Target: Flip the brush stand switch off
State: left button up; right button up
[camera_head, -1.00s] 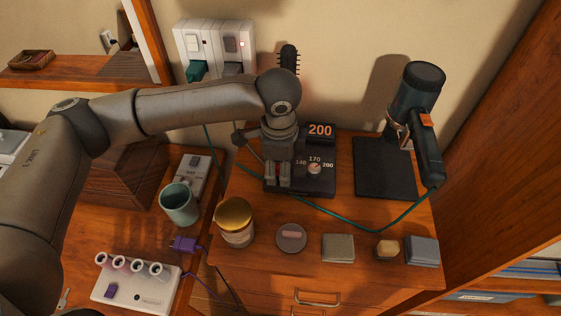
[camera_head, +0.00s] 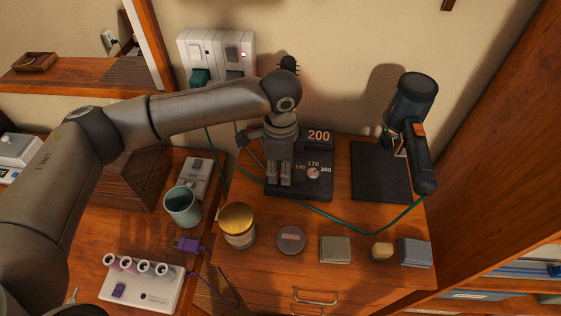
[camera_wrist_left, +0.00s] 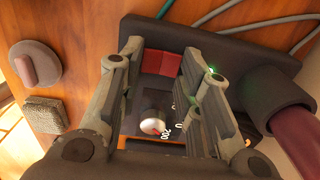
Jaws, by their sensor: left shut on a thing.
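The brush stand (camera_head: 310,189) is a dark block on the wooden dresser top, with an orange display (camera_head: 319,135) reading 200 and a dial (camera_head: 313,173) marked 140, 170 and 200. My left gripper (camera_head: 279,182) points down over the stand's front left part, beside the dial. In the left wrist view its fingers (camera_wrist_left: 163,85) are on either side of a red rocker switch (camera_wrist_left: 161,63) on the stand and shut on it. The switch is hidden behind the fingers in the head view. A brush (camera_head: 289,63) with dark bristles stands upright behind my wrist. My right gripper is not in view.
A teal cable crosses before the stand. A cup (camera_head: 183,206) stands at left.

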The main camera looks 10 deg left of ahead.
pick_arm(q)
jog(key=o, duration=1)
notch_tip(320, 180, up, 12)
dwell(0.6)
